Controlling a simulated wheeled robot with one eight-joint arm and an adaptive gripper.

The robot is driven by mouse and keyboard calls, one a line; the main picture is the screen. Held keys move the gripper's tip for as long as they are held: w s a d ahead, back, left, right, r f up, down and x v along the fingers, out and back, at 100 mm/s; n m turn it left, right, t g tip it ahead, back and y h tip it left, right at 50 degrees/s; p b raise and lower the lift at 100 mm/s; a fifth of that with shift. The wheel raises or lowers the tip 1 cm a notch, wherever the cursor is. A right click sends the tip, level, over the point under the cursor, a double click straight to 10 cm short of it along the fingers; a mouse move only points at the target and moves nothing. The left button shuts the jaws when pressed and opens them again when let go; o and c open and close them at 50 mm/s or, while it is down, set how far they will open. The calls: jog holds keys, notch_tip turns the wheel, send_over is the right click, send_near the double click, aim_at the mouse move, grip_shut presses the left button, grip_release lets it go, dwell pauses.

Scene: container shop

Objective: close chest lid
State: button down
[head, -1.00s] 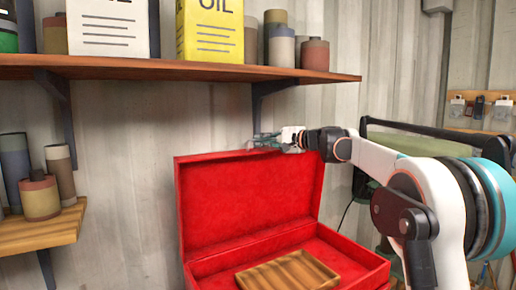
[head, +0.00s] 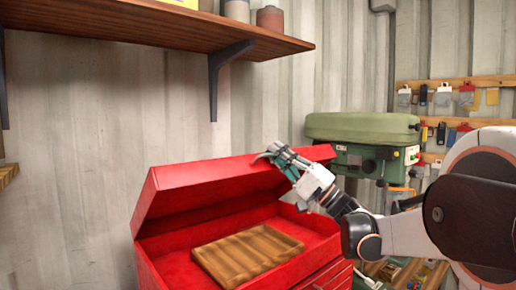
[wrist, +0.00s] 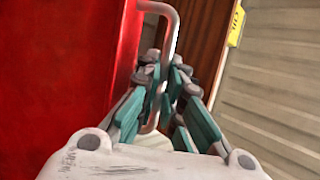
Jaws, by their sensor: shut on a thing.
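The red chest (head: 160,262) stands below the shelf. Its lid (head: 205,185) is partly open, tilted forward over the box. My gripper (head: 275,155) is at the lid's front edge. In the wrist view my gripper (wrist: 165,85) is shut on a grey metal handle (wrist: 172,25), which runs between its fingers beside the red lid face (wrist: 60,80). The fingertips partly hide the handle.
A wooden tray (head: 248,253) lies inside the chest. A wooden shelf (head: 150,30) hangs above on the wall. A green machine (head: 360,128) stands right of the chest, close to my arm. Tools hang on wall rails (head: 460,84) at the right.

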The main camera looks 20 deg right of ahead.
jog(key=shift+n+y, duration=0.3)
jog(key=shift+s+d+f+b, duration=0.55)
jog(key=shift+s+f+b, duration=1.5)
jog(key=shift+f, duration=2.15)
jog(key=shift+s+d+f+b, duration=0.5)
jog(key=shift+s+f+b, duration=0.9)
jog(key=shift+f+b, duration=2)
jog(key=shift+s+d+f+b, duration=0.55)
jog(key=shift+s+f+b, duration=1.05)
jog(key=shift+f, duration=3.45)
jog(key=shift+s, duration=0.15)
jog(key=c, duration=2)
grip_release()
jog(key=shift+d, duration=0.1)
